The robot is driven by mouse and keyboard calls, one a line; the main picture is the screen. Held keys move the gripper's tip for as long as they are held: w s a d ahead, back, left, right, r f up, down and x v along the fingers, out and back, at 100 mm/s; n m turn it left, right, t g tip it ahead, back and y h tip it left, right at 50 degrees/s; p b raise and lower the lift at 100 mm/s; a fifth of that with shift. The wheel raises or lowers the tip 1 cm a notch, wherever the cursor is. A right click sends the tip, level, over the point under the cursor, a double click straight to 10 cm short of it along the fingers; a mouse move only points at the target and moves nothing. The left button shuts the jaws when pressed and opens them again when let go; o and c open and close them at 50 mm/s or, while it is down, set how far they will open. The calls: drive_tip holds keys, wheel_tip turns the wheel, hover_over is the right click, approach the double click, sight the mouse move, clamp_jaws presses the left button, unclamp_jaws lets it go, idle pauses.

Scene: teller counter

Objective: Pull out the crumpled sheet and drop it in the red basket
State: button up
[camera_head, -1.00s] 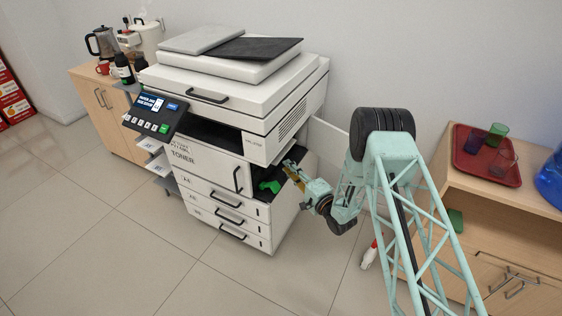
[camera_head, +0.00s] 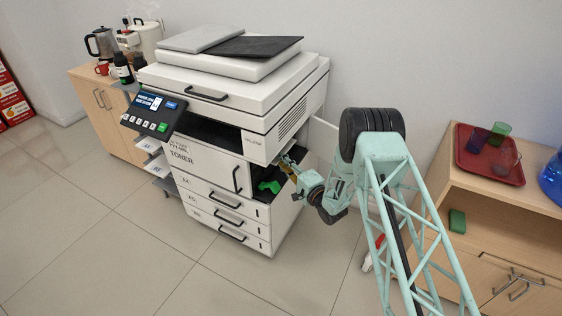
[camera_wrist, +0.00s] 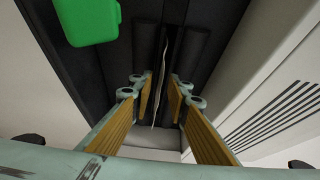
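The sheet (camera_wrist: 161,70) shows in the wrist view as a thin, pale, wavy edge standing in a dark slot inside the copier (camera_head: 230,130). My gripper (camera_wrist: 158,88) is open, with one finger on each side of the sheet's edge and gaps visible. In the head view my gripper (camera_head: 287,164) reaches into the opening on the copier's right side, and the sheet cannot be made out there. A green lever (camera_head: 269,186) is just left of it, and shows at the wrist view's upper left (camera_wrist: 92,20). I see no red basket in these frames.
The vented copier wall (camera_wrist: 275,105) stands close on my gripper's right. An open side panel (camera_head: 323,138) is behind the arm. A cabinet at right bears a red tray (camera_head: 475,170) with cups. A red-and-white bottle (camera_head: 368,262) is on the floor. Floor in front is clear.

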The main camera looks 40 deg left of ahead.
clamp_jaws()
drive_tip(key=shift+r, duration=0.1)
idle(0.6)
drive_tip(key=shift+d, duration=0.2)
drive_tip(key=w+d, duration=0.3)
drive_tip(key=d, duration=0.9)
drive_tip(key=shift+d, duration=0.35)
idle(1.6)
idle(0.4)
drive_tip(key=shift+s, duration=0.1)
drive_tip(key=s+d+r+p, duration=0.1)
drive_tip(key=s+d+p, duration=0.1)
drive_tip(key=s, duration=0.5)
drive_tip(key=s+d+r+p, duration=0.1)
drive_tip(key=s+r, duration=0.1)
drive_tip(key=s, duration=0.6)
drive_tip(key=shift+s+d+p, duration=0.2)
drive_tip(key=shift+d+p, duration=0.15)
drive_tip(key=shift+p, duration=0.05)
idle(1.1)
